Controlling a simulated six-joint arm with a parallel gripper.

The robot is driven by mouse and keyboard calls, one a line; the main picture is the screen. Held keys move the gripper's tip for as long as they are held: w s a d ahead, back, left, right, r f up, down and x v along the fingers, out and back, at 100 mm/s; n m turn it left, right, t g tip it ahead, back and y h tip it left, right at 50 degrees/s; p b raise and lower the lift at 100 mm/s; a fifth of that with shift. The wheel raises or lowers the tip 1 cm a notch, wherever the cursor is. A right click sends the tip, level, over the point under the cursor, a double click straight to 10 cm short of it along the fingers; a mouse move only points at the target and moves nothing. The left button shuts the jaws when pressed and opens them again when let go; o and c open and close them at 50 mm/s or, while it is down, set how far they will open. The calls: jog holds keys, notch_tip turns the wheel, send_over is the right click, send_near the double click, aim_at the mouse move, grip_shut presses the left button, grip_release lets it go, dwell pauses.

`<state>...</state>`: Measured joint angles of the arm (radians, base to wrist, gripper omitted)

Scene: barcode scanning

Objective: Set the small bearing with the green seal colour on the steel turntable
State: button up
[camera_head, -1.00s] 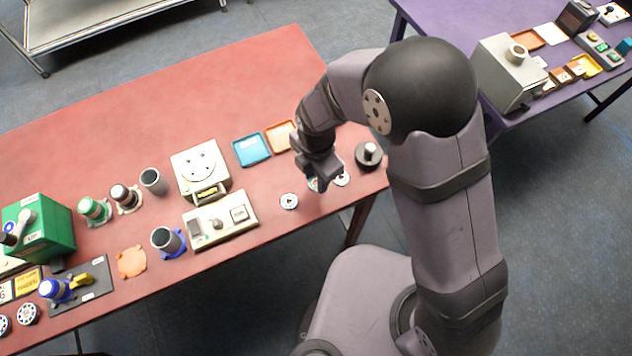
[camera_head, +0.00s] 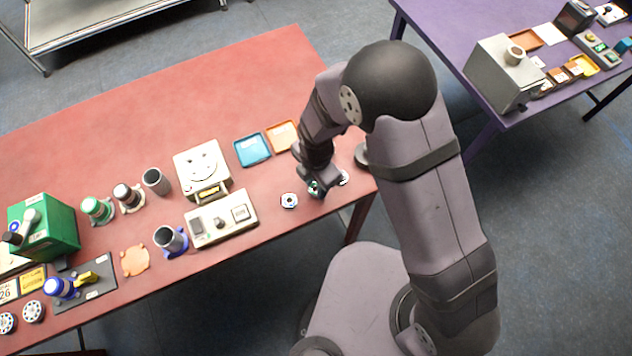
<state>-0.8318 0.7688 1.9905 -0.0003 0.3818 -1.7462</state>
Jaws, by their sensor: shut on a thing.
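My gripper (camera_head: 317,190) is low over the right part of the red table, shut on a small bearing with a green seal (camera_head: 313,187). The fingers hide much of this bearing, and I cannot tell whether it is clear of the table. A pale box with a round plate on top (camera_head: 202,158), which looks like the steel turntable, stands to the left of my gripper. Nothing is seen lying on its plate.
Small bearings lie on either side of my gripper, one left (camera_head: 289,201) and one right (camera_head: 343,178). A blue tray (camera_head: 252,150) and an orange tray (camera_head: 283,135) lie behind. A control box (camera_head: 221,219) stands in front of the turntable. The table's back is clear.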

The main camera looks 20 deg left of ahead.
aim_at(315, 186)
jog(key=shift+f, duration=0.3)
jog(key=o, duration=1.1)
jog(key=shift+r, duration=0.1)
jog(key=r+b, duration=0.1)
jog(key=r, duration=0.2)
jog(key=r+b, duration=0.2)
jog(key=shift+w+a+r, duration=0.15)
jog(key=shift+a+r, duration=0.05)
jog(key=shift+r, duration=0.95)
jog(key=shift+d, duration=0.15)
